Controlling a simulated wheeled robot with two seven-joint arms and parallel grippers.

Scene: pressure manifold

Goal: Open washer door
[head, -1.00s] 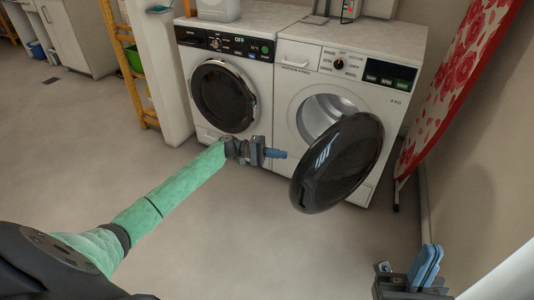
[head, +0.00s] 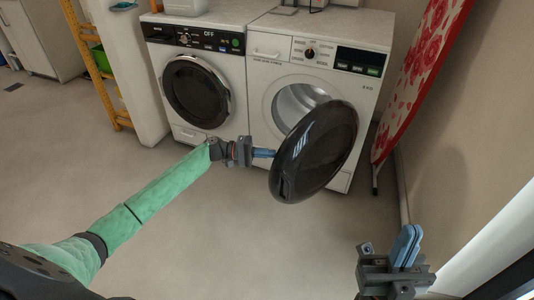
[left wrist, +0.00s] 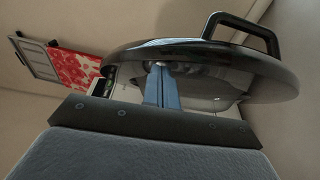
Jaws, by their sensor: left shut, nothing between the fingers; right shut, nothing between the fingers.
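The right-hand machine (head: 268,75) has its round dark door (head: 320,150) swung wide open toward me, and its metal drum opening (head: 297,104) shows. The door also fills the upper part of the left wrist view (left wrist: 215,65), with a black handle (left wrist: 248,25) on its rim. My left gripper (head: 264,153) is shut and empty. Its blue fingertips are at the left edge of the open door, on the drum side; I cannot tell whether they touch it. My right gripper (head: 406,245) is shut and empty at the lower right, away from the machines.
The left-hand machine (head: 160,60) has its round door (head: 196,92) closed. A red floral ironing board (head: 425,75) leans by the right wall. A yellow ladder (head: 88,70) stands at the left. The floor in front is clear.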

